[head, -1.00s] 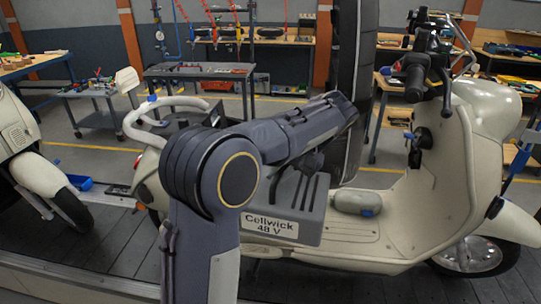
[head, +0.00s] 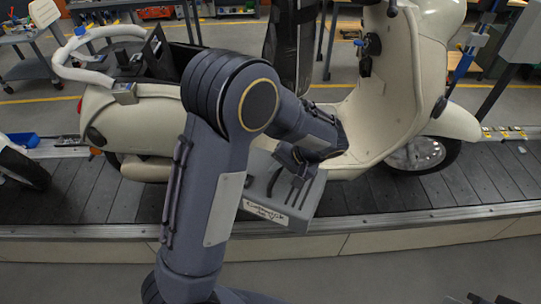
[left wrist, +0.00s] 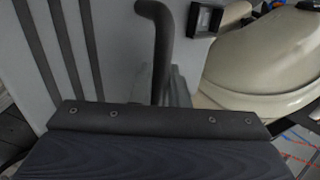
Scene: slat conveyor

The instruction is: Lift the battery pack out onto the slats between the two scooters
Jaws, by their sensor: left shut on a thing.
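The battery pack (head: 285,190) is a grey box with dark slots and a white label. My left gripper (head: 308,158) is shut on its dark handle (left wrist: 158,45), partly hidden by my forearm. In the head view the pack hangs tilted in front of the footboard of the cream scooter (head: 410,85). Its grey side (left wrist: 112,45) fills the left of the left wrist view. The other scooter (head: 20,165) shows only its front wheel area at the left edge. Dark tips at the bottom right edge may be my right gripper (head: 482,299); their state is unclear.
Dark slats (head: 85,192) lie bare between the left scooter's wheel and the cream scooter's rear. A metal rail (head: 400,218) edges the conveyor in front. The cream scooter's open compartment (head: 170,62) and raised white grab rail (head: 75,60) stand behind my arm.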

